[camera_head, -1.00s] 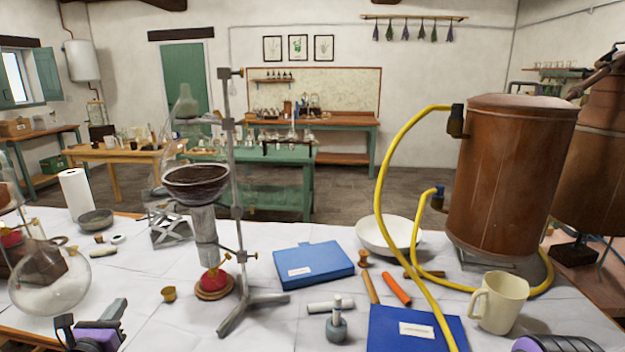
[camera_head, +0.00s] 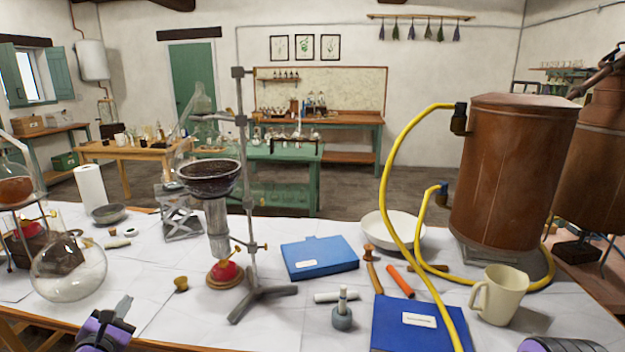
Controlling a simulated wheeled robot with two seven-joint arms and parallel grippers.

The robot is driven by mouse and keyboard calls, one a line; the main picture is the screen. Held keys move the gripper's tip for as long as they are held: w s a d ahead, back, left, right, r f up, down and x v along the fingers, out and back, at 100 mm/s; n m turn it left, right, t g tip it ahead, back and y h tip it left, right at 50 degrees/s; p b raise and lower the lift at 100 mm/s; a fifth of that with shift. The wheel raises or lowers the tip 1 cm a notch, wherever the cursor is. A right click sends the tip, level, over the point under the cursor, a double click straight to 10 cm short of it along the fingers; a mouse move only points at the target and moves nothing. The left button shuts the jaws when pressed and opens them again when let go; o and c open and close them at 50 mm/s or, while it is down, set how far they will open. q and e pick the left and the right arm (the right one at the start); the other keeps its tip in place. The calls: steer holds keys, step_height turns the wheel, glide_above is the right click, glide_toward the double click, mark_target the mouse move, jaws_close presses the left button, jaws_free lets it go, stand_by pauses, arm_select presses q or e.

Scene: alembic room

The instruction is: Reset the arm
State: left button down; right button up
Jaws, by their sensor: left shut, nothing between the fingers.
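The white-covered table (camera_head: 130,262) holds a round flask (camera_head: 68,268), a metal stand (camera_head: 250,200) with glassware, blue folders (camera_head: 318,258), a white bowl (camera_head: 392,232), a cream mug (camera_head: 500,295) and a copper vessel (camera_head: 510,175) with yellow hose (camera_head: 385,190).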

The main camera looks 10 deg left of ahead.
arm_select(q)
steer(key=s+d+f+m+g, duration=0.7)
steer(key=s+d+f+m, duration=0.45)
steer(key=f+m, duration=0.5)
steer(key=s+d+f+m+g, duration=0.3)
steer(key=s+d+f+m, duration=0.1)
steer(key=s, duration=0.6)
steer(key=s+d+f+m+g+h, duration=0.1)
steer(key=s+d+f+m+g, duration=0.2)
steer(key=s+f, duration=0.4)
steer(key=s+d+m, duration=0.1)
steer(key=s+d, duration=0.1)
steer(key=s, duration=0.1)
steer(key=shift+s+d+f+h, duration=0.15)
steer(key=shift+s+d+h, duration=0.1)
steer(key=shift+s+h, duration=0.1)
